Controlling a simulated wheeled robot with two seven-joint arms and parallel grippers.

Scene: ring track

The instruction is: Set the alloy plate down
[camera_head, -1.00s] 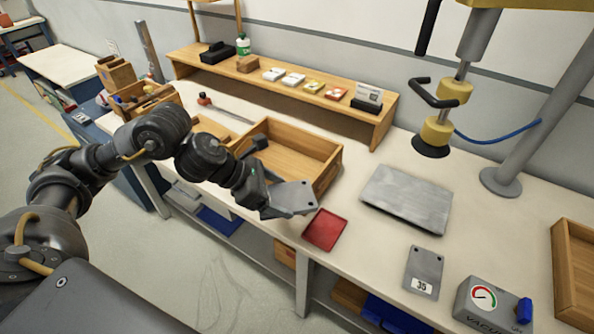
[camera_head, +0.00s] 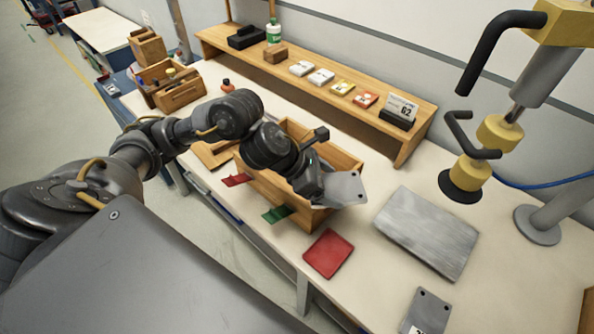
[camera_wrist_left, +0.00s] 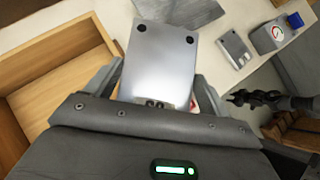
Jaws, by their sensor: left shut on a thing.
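The alloy plate (camera_head: 344,189) is a flat grey metal plate with two dark holes near one edge. My left gripper (camera_head: 322,188) is shut on it and holds it over the right end of the open wooden box. In the left wrist view the plate (camera_wrist_left: 160,62) juts out from between the two fingers, and a label at its near end is partly covered. A red square pad (camera_head: 328,253) lies bare on the bench, below and apart from the plate.
A larger grey slab (camera_head: 427,232) lies on the bench, right of the red pad. Another holed plate (camera_head: 426,313) lies at the front edge. A vacuum lifter (camera_head: 480,160) hangs at the right. A wooden shelf (camera_head: 345,97) with small packs runs along the back.

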